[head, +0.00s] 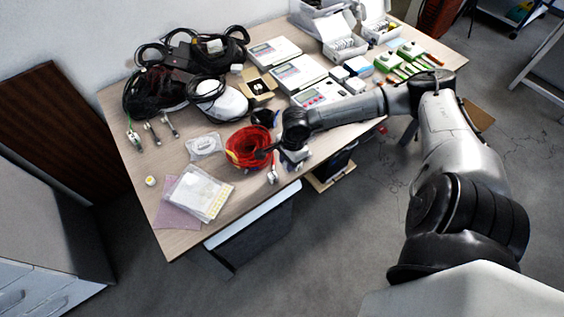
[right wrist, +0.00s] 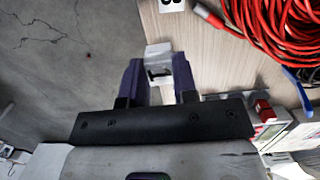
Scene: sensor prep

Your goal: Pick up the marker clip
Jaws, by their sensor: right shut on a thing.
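My right gripper (head: 284,150) is at the front edge of the table, just right of the red cable coil. In the right wrist view its two dark fingers (right wrist: 158,78) are shut on a small pale grey, partly clear piece, which I take to be the marker clip (right wrist: 158,54). It sits between the fingertips at the table's edge; I cannot tell whether it touches the table. In the head view a pale grey part (head: 296,156) shows under the gripper, mostly hidden by it. My left gripper is not in view.
The red cable coil (head: 247,147) lies close by; it also shows in the right wrist view (right wrist: 285,30). White instruments (head: 320,95) stand behind my right arm. Clear bags (head: 203,190) lie at left.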

